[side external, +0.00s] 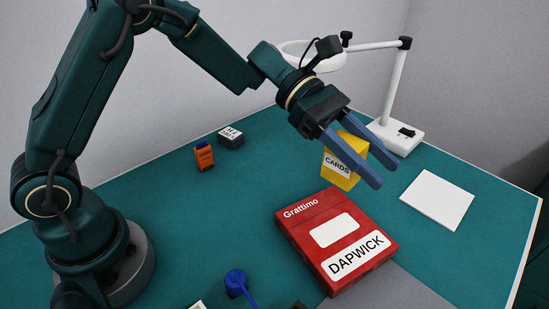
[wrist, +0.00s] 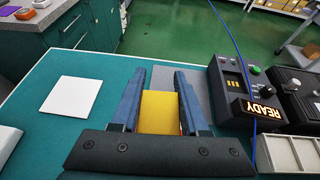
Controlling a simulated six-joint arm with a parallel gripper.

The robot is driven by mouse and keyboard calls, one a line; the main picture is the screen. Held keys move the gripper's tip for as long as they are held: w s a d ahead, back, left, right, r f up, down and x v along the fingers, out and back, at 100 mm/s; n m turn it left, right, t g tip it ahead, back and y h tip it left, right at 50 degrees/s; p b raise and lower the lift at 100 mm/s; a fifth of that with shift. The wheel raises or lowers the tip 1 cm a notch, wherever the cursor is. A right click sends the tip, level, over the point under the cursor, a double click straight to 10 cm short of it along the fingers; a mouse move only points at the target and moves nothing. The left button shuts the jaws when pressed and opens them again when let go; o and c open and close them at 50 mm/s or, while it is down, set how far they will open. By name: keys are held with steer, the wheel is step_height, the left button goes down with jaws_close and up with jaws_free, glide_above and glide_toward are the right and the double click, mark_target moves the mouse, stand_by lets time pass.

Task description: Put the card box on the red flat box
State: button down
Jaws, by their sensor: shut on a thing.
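The yellow card box (side external: 336,172), with a white "CARDS" label, is between the fingers of my gripper (side external: 362,163). My gripper is shut on it. In the wrist view the card box (wrist: 160,112) shows between the two blue fingers of my gripper (wrist: 165,80). The red flat box (side external: 308,211), marked "Grattimo" and "DAPWICK", lies flat on the teal table, in front of and a little left of the card box in the side view. I cannot tell for sure how high the card box is above the table.
A white square plate (side external: 437,199) lies to the right. A white lamp (side external: 392,95) stands at the back. A small orange box (side external: 204,156) and a dark box (side external: 230,138) are at the back left. A blue object (side external: 237,283) lies at the front. A READY device (wrist: 243,90) shows in the wrist view.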

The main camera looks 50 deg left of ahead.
steer(key=s+d, duration=0.1)
steer(key=d, duration=0.1)
glide_above(355, 244)
step_height(355, 244, down, 5)
steer(key=shift+m+g, duration=0.3)
steer(key=shift+g, duration=0.1)
steer(key=shift+f, duration=2.45)
steer(key=shift+f, duration=0.15)
steer(key=shift+c, duration=2.1)
jaws_free()
